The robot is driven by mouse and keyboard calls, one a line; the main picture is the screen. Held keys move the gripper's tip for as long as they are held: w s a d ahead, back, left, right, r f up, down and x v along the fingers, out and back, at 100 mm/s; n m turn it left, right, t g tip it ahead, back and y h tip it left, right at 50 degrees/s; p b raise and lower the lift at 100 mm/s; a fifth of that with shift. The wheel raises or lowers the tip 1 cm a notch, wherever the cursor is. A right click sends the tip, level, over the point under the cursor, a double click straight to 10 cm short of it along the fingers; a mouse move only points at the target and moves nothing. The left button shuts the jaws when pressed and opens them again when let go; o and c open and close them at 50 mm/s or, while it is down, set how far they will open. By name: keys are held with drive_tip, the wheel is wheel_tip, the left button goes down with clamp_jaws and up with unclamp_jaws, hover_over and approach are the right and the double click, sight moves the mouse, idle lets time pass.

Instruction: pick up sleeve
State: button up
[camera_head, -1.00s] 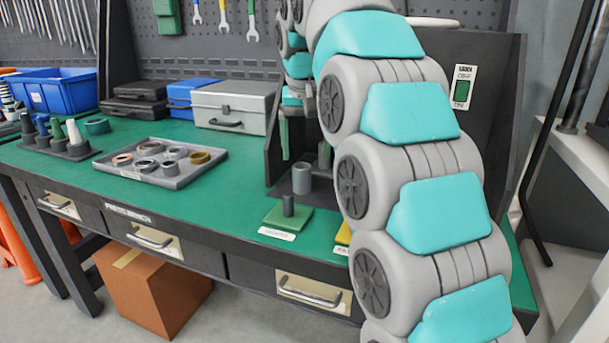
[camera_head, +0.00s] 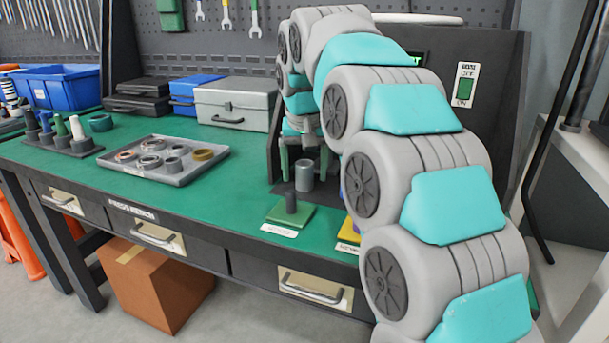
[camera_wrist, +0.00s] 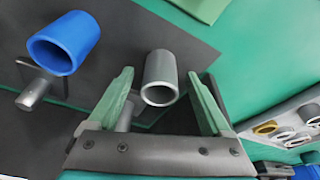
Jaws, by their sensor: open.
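A grey hollow sleeve (camera_head: 304,176) stands upright on a dark plate at the right part of the bench. In the wrist view, the grey sleeve (camera_wrist: 160,72) shows between the two green fingertips, with a gap on each side. My gripper (camera_head: 304,165) is open and empty above or around it; the head view does not settle how low the fingers are. In the wrist view my gripper (camera_wrist: 159,80) has its fingers spread. A blue sleeve (camera_wrist: 64,43) lies to the left in the wrist view; my arm mostly hides it in the head view.
A grey tray (camera_head: 175,176) of rings is to the left. A grey case (camera_head: 230,105) stands behind. In the wrist view a metal peg (camera_wrist: 38,88) is near the blue sleeve. Green bench top between is clear.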

clamp_jaws()
idle(0.5)
